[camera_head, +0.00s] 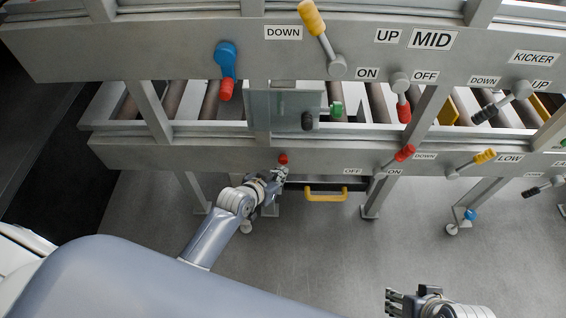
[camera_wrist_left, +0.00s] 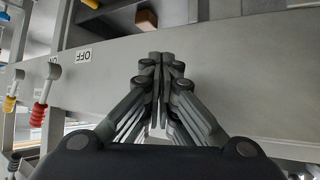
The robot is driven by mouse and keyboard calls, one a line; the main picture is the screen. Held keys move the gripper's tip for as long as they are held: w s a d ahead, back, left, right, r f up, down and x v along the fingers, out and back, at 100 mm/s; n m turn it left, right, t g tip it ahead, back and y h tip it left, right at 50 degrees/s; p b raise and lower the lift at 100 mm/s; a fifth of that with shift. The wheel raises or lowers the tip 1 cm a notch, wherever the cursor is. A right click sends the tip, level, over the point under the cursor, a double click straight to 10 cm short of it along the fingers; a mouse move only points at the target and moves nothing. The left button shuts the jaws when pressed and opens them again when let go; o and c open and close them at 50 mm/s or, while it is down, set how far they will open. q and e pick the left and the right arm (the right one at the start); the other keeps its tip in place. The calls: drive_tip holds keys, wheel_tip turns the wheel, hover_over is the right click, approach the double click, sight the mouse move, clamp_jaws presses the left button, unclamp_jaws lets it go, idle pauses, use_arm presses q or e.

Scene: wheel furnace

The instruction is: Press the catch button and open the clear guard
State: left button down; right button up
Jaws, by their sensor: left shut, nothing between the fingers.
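The clear guard (camera_head: 284,106) is a see-through panel over the rollers on the middle level of the machine, and it looks closed. A dark knob (camera_head: 307,121) shows at its lower right. A small red button (camera_head: 283,158) sits on the grey beam below the guard. My left gripper (camera_head: 281,172) is shut and empty, just below the red button. I cannot tell whether it touches it. In the left wrist view my shut fingers (camera_wrist_left: 158,60) point at the grey beam, and the button is not visible there. My right gripper (camera_head: 392,301) is open and empty at the bottom, away from the machine.
A yellow handle (camera_head: 325,193) hangs under the beam, right of my left gripper. A red-tipped lever (camera_head: 404,153) and a yellow-tipped lever (camera_head: 485,156) stick out farther right. A blue and red lever (camera_head: 226,68) is at upper left. The floor (camera_head: 310,250) in front is clear.

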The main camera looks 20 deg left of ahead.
use_arm(q)
drive_tip(key=shift+w, duration=0.15)
idle(0.5)
drive_tip(key=shift+w+a, duration=0.1)
drive_tip(key=shift+w, duration=0.2)
use_arm(e)
drive_tip(key=shift+r, duration=0.15)
use_arm(q)
drive_tip(key=shift+w+a+r, duration=0.1)
drive_tip(key=shift+w+a, duration=0.15)
drive_tip(key=shift+w, duration=0.55)
idle(1.0)
drive_tip(key=shift+s, duration=0.1)
use_arm(e)
drive_tip(key=shift+w, duration=0.1)
use_arm(q)
drive_tip(key=shift+s+d+p, duration=0.2)
drive_tip(key=shift+s+p, duration=0.3)
drive_tip(key=shift+s, duration=0.05)
drive_tip(key=shift+s+d+p, duration=0.2)
drive_tip(key=shift+s+p, duration=0.25)
drive_tip(key=shift+s, duration=0.1)
use_arm(e)
drive_tip(key=x, duration=0.6)
drive_tip(key=shift+s, duration=0.3)
use_arm(q)
drive_tip(key=shift+s, duration=0.1)
use_arm(e)
drive_tip(key=shift+a+r, duration=0.1)
drive_tip(key=shift+a, duration=0.05)
